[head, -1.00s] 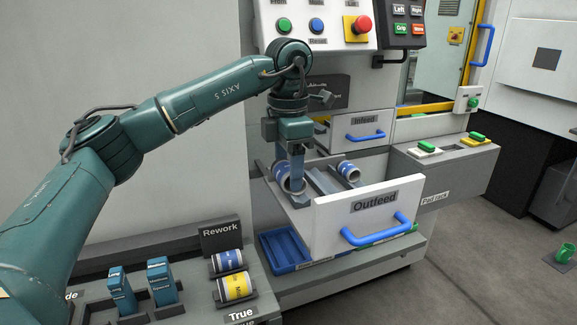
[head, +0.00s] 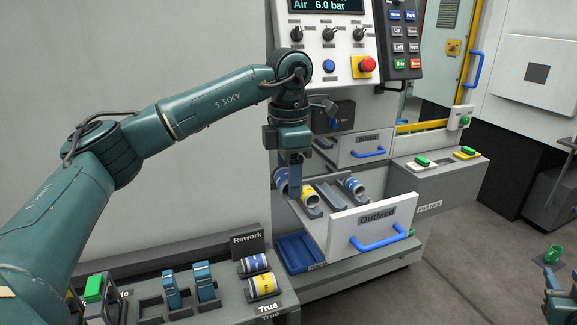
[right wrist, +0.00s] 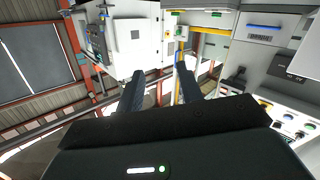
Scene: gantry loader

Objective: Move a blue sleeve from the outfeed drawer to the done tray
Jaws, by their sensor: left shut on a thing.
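My left gripper (head: 293,188) is shut on a blue sleeve (head: 281,181), a blue-and-white tube held at the left end of the open outfeed drawer (head: 343,237). The sleeve appears raised and partly hidden by the fingers.
A rework rack (head: 247,242) at the lower middle holds a blue sleeve (head: 254,263) and a yellow sleeve (head: 262,285). The control panel (head: 325,45) stands behind the left arm. The pad rack (head: 428,181) is right of the drawer. Floor at right is mostly open.

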